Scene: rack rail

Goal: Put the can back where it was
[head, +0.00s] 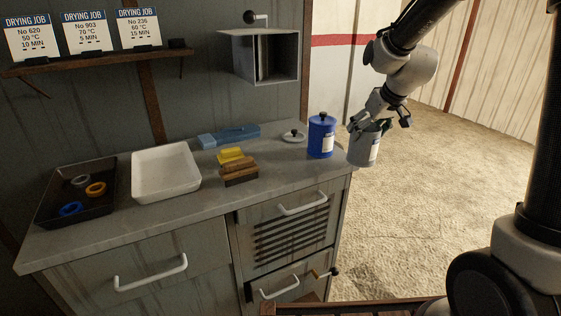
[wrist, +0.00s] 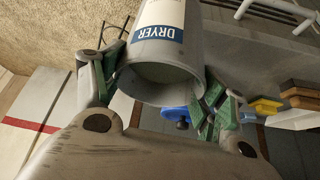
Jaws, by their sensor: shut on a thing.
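The grey can (head: 361,151) has a white label and is held by my gripper (head: 381,124) just off the right end of the counter. In the wrist view the can (wrist: 170,48) fills the space between the green-padded fingers of my gripper (wrist: 160,90), and its label reads DRYER. Its top is open and shows a pale inside. My gripper is shut on it near the rim. A blue can (head: 321,137) with a dark-knobbed lid stands on the counter close to the left of the grey can. A loose grey lid (head: 293,136) with a dark knob lies behind it on the counter.
A grey wall box (head: 265,55) hangs above. The lower drawer (head: 285,283) is partly open.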

